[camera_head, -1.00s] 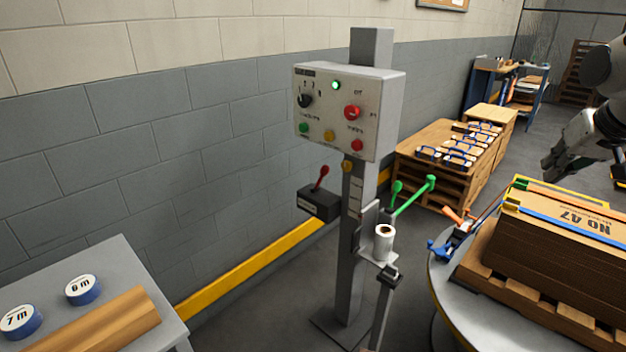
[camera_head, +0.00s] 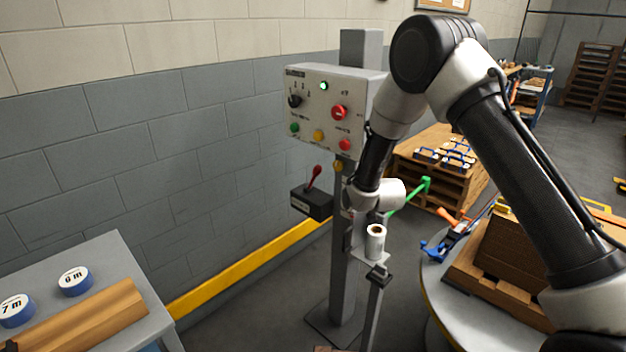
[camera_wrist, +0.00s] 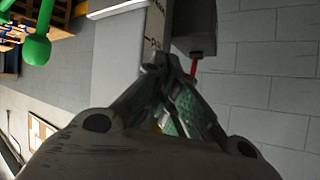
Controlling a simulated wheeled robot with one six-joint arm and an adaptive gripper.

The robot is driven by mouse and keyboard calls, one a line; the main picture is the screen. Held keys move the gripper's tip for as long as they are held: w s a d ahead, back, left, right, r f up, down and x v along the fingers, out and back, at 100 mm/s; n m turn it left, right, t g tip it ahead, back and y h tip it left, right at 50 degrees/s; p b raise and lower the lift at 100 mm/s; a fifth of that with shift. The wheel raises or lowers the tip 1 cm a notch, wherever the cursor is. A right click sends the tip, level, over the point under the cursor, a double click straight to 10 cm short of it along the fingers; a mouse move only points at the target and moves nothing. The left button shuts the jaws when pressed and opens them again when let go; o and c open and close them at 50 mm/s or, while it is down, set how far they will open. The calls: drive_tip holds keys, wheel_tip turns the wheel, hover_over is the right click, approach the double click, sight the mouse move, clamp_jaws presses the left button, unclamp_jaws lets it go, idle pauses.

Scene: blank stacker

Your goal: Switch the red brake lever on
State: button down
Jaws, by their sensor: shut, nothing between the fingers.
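The red brake lever (camera_head: 314,177) stands up, leaning a little right, from a dark box (camera_head: 313,204) on the left of the grey control post. In the wrist view a short red piece of the lever (camera_wrist: 193,67) shows below the box (camera_wrist: 196,38), close by the fingertips. My gripper (camera_wrist: 180,72) is shut and empty; its fingertips meet in front of the post and the lever. I cannot tell whether they touch the lever. In the head view my wrist is at the post, right of the lever box, and the fingers are not clear.
The control panel (camera_head: 328,112) with buttons and a lit green lamp is above the lever. A green-knobbed lever (camera_head: 424,184) and a white roll (camera_head: 375,242) are to the right. The wall is behind.

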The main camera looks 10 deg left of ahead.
sight(319, 170)
drive_tip(key=w+a+f+t+y, duration=0.1)
drive_tip(key=a+f+t+y, duration=0.1)
drive_tip(key=a+f+t, duration=0.25)
drive_tip(key=s+t, duration=0.2)
drive_tip(key=s+t+y, duration=0.1)
drive_tip(key=s+t, duration=0.1)
drive_tip(key=s+a+t+y, duration=0.1)
drive_tip(key=t, duration=0.1)
drive_tip(key=shift+s+a+m, duration=0.1)
drive_tip(key=shift+s+m, duration=0.2)
drive_tip(key=shift+s, duration=0.1)
drive_tip(key=x, duration=1.4)
drive_tip(key=shift+a, duration=0.1)
